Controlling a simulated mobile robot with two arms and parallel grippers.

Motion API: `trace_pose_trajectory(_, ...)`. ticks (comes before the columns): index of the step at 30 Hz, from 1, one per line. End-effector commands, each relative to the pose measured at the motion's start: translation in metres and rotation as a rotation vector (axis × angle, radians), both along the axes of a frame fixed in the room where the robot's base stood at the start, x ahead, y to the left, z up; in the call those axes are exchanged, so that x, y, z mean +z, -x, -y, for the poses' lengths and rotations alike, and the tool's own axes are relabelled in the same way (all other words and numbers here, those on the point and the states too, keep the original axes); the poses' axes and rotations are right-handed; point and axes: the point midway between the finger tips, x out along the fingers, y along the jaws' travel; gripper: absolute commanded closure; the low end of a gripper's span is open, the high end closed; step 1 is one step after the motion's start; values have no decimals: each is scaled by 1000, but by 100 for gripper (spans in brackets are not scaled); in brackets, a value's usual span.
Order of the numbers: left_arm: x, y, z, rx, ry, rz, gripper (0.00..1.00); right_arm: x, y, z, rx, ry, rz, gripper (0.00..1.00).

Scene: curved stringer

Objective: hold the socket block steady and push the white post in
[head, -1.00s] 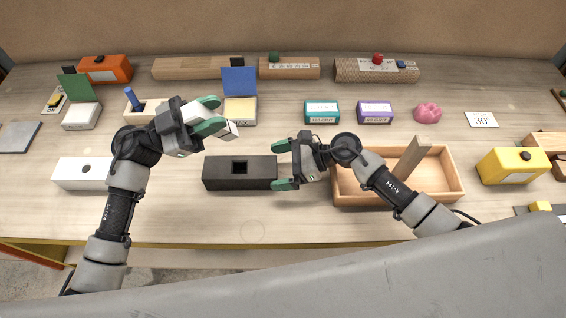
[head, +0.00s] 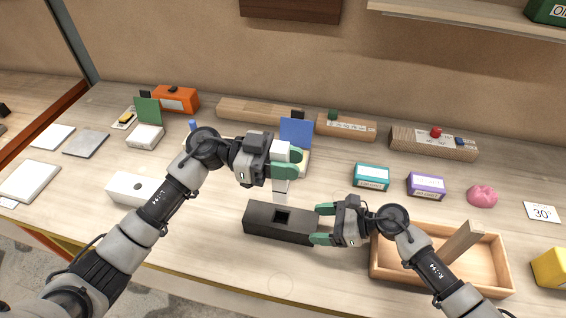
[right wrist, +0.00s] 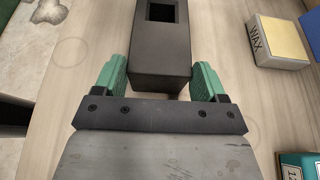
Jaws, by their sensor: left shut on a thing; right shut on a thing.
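The black socket block (head: 262,226) lies on the bench with a square hole in its top. My right gripper (head: 322,224) is shut on the block's right end. In the right wrist view the block (right wrist: 160,62) sits between the green fingers of that gripper (right wrist: 160,85). My left gripper (head: 287,162) is shut on the white post (head: 280,187) and holds it roughly upright. The post's lower end shows just above and behind the hole, apart from the block in the head view. Its upper part is partly hidden by the fingers.
A wooden tray (head: 376,262) with a wooden piece stands right of the block. A blue panel (head: 296,131) stands behind the post. Teal (head: 371,177) and purple (head: 426,186) boxes sit farther right. The front bench is clear.

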Motion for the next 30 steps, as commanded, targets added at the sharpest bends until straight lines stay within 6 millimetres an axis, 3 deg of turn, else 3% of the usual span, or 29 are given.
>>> trace_pose_trajectory(15,-52,-1,1,-2,-10,-12,92,0,0,0,-1,0,-1,62)
trace_pose_trajectory(30,-62,0,1,-2,-10,-8,92,0,0,0,-1,0,-1,62)
